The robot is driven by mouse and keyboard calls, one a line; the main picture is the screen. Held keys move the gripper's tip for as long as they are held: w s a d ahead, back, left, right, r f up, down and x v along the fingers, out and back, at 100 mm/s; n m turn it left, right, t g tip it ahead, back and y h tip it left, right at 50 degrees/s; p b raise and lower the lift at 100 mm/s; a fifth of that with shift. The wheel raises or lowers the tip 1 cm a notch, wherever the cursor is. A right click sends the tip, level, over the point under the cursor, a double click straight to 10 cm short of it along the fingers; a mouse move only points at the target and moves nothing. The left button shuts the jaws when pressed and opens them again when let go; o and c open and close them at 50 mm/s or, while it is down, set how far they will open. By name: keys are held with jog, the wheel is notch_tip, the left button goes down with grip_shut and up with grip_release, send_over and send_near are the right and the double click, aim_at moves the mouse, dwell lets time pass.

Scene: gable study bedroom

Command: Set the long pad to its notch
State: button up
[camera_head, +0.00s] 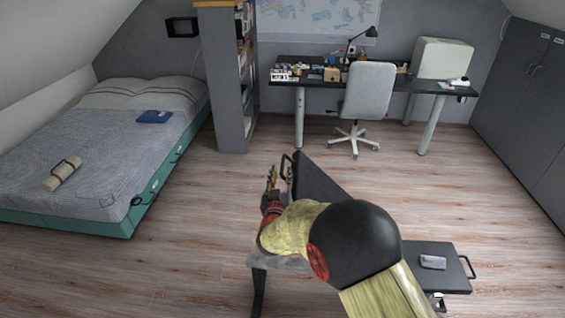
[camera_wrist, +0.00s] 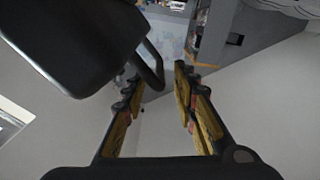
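The long pad (camera_head: 318,178) is a dark flat panel, tilted up at its far left end, and my arm hides its lower end. A black loop handle (camera_head: 286,168) sticks out from its raised end. In the wrist view the dark pad (camera_wrist: 75,40) fills the upper left, with its handle (camera_wrist: 152,66) near my fingertips. My gripper (camera_head: 271,176) is just left of the handle in the head view. In the wrist view my gripper (camera_wrist: 157,76) is open, its yellow-and-black fingers apart. I cannot tell whether the handle lies between them. No notch is visible.
A short dark pad (camera_head: 412,252) with a handle lies low at right, a small grey object (camera_head: 433,262) on it. A grey frame (camera_head: 262,262) stands beneath. A bed (camera_head: 90,150), shelf (camera_head: 225,80), desk (camera_head: 395,85) and chair (camera_head: 367,95) stand around. The floor between is clear.

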aim_at(284, 157)
jog(key=w+b, duration=0.1)
jog(key=w, duration=0.7)
jog(key=shift+d+b, duration=0.15)
jog(key=shift+b, duration=0.15)
jog(key=shift+c, duration=0.5)
grip_shut()
